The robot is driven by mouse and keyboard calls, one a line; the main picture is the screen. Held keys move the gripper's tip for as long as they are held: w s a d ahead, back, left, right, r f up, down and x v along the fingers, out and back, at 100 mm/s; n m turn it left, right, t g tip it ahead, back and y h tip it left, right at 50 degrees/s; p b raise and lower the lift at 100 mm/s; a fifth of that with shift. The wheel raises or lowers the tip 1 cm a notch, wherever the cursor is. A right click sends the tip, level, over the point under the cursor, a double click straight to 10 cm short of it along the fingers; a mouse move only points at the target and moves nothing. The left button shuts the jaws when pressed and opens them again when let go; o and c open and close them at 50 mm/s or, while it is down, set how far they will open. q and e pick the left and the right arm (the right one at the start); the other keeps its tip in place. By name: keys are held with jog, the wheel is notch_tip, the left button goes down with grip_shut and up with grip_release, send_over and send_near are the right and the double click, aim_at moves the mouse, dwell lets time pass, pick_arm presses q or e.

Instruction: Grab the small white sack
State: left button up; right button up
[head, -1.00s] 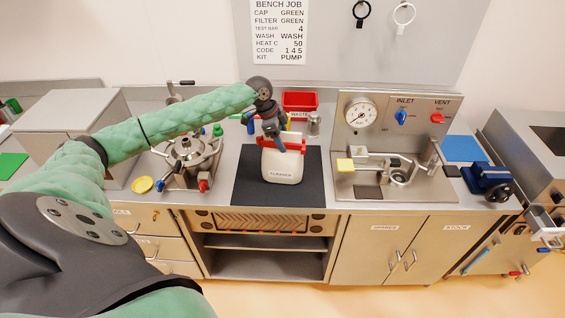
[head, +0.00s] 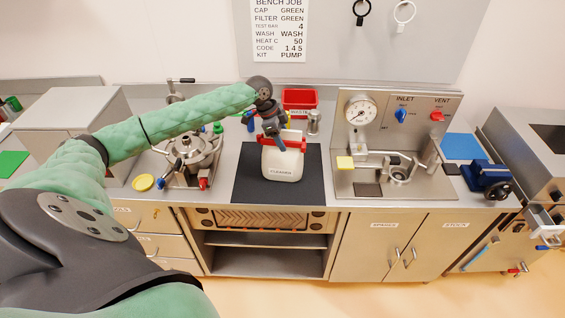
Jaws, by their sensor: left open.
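The small white sack (head: 282,163) stands upright on the dark mat (head: 313,188) in the middle of the bench, with a dark-lettered label low on its front. My left gripper (head: 283,144) is over the sack's top, its red fingers spread on either side of the narrow upper part. The jaws are open. The gripper and wrist hide part of the sack's top, and I cannot tell whether the fingers touch it. My right gripper is not in view.
A red bin (head: 300,100) and a metal canister (head: 314,122) stand behind the sack. A steel vessel with clamps (head: 190,158) is to the left. A gauge panel with a fixture (head: 397,115) is to the right. The mat's front is clear.

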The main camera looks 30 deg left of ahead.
pick_arm(q)
grip_shut()
dwell(0.5)
